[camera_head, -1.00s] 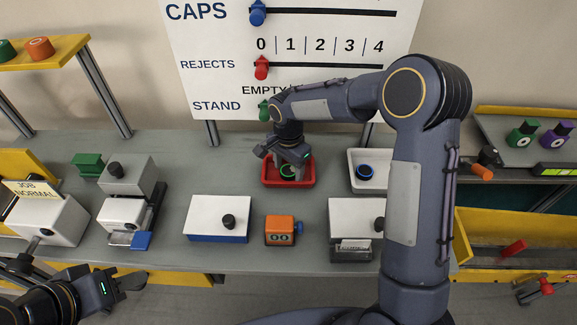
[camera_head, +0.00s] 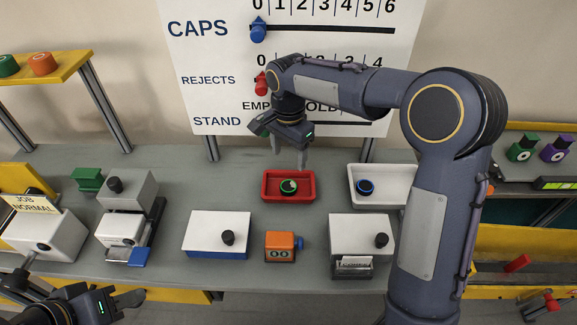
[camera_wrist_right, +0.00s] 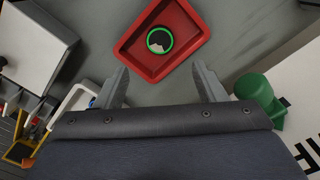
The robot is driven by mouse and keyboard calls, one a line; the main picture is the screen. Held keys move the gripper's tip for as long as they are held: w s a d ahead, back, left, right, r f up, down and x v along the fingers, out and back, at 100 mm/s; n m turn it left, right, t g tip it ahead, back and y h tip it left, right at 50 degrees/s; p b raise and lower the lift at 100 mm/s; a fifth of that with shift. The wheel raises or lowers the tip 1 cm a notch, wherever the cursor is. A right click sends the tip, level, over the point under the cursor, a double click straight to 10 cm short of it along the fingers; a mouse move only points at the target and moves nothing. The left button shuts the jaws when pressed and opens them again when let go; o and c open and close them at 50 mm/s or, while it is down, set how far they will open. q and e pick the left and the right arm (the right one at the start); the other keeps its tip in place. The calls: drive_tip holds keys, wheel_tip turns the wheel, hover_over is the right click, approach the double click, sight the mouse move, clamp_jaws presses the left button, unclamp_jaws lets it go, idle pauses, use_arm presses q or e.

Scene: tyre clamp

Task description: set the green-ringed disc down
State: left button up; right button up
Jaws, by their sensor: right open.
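The green-ringed disc (camera_head: 289,187) lies inside the red tray (camera_head: 266,194) on the grey bench. It is dark with a light patch and also shows in the right wrist view (camera_wrist_right: 160,39), inside the tray (camera_wrist_right: 128,50). My right gripper (camera_head: 290,164) is open and empty, raised above and behind the tray; its two fingers (camera_wrist_right: 163,85) stand apart in the wrist view, clear of the disc. My left gripper (camera_head: 122,302) is at the lower left, far from the tray; its fingertips are too unclear to judge.
A white tray (camera_head: 398,189) with a blue-ringed disc (camera_head: 365,187) stands right of the red tray. In front are a white-and-blue box (camera_head: 213,233), an orange counter (camera_head: 280,246) and another white box (camera_head: 357,230). A scoreboard (camera_head: 225,105) stands behind.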

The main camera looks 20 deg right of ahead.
drive_tip(key=s+d+r+n+t+y, duration=0.1)
drive_tip(key=s+d+r+n, duration=0.25)
drive_tip(key=s, duration=0.45)
drive_tip(key=s+d+r+n+t+y, duration=0.2)
drive_tip(key=s+d+r, duration=0.15)
drive_tip(key=s, duration=0.35)
drive_tip(key=s+f+n+t, duration=0.2)
drive_tip(key=s+f+n, duration=0.2)
drive_tip(key=s, duration=0.9)
drive_tip(key=shift+a+f+t+y, duration=0.3)
drive_tip(key=shift+a+f+y, duration=0.05)
drive_tip(key=shift+y, duration=0.05)
drive_tip(key=shift+a, duration=0.1)
